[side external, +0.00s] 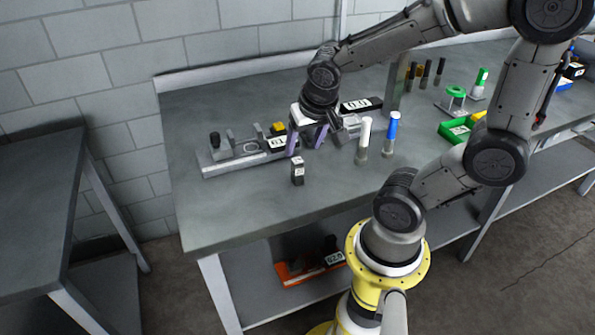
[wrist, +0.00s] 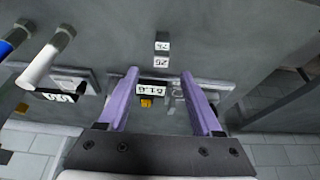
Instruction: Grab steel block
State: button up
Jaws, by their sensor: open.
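A small dark block (side external: 298,171) with white labels stands upright on the grey bench, near its front edge; I take it to be the steel block. In the wrist view the block (wrist: 161,52) shows at the top centre, past the fingertips, with two labelled faces. My gripper (side external: 307,142) has two purple fingers, spread apart with nothing held between them. It hangs above and behind the block, over the right end of a grey fixture. The open fingers also show in the wrist view (wrist: 156,76), apart from the block.
The grey fixture (side external: 222,165) with a labelled box and yellow part lies behind the block. White-topped (side external: 364,140) and blue-topped (side external: 391,133) upright tools stand to the right. A green bin (side external: 452,131) is farther right. The bench's front left is clear.

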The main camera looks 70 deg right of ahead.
aim_at(298, 161)
jog(key=x, duration=0.8)
jog(key=shift+f, duration=0.15)
grip_shut()
dwell(1.3)
